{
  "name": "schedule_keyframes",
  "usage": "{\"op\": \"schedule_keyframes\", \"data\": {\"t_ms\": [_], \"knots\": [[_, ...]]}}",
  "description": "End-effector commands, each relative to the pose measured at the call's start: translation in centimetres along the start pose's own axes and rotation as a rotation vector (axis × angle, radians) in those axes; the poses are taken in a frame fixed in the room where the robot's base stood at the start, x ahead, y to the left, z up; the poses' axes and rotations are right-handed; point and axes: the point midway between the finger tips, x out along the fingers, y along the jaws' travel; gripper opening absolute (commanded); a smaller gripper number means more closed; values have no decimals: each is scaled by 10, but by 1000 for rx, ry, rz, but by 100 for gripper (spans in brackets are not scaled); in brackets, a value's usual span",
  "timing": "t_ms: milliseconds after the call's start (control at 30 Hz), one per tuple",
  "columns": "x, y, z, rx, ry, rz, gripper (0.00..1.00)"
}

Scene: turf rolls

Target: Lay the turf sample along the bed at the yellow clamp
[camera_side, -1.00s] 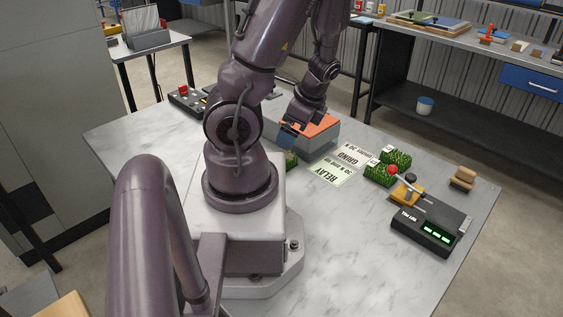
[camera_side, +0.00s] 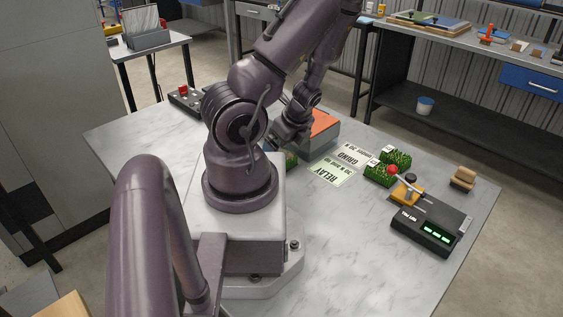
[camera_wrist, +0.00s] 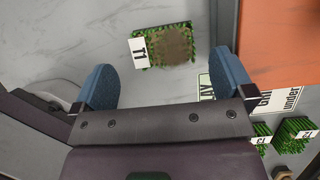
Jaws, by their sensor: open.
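My gripper (camera_wrist: 163,75) is open and empty, its two blue fingers apart in the wrist view. A turf sample (camera_wrist: 176,47) with a white tag reading T1 and a brown patch lies beyond the fingertips, roughly between them. In the side view only a green edge of this turf (camera_side: 291,159) shows beside my arm; my fingers are hidden there.
A grey box with an orange top (camera_side: 322,126) stands close to the right of my gripper. Printed RELAY (camera_side: 332,174) and GRIND (camera_side: 352,156) cards lie flat. Brown blocks (camera_side: 463,178) sit near the right edge. A button box (camera_side: 184,99) stands at the back left. The front table is clear.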

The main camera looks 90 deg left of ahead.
Motion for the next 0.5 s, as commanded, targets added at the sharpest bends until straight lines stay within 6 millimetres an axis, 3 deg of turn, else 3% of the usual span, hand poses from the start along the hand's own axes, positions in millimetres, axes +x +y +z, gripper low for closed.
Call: {"op": "schedule_keyframes", "data": {"t_ms": [300,500], "knots": [[40,-1,4,-3,-1,4,100],[52,-2,3,0,0,1,100]]}}
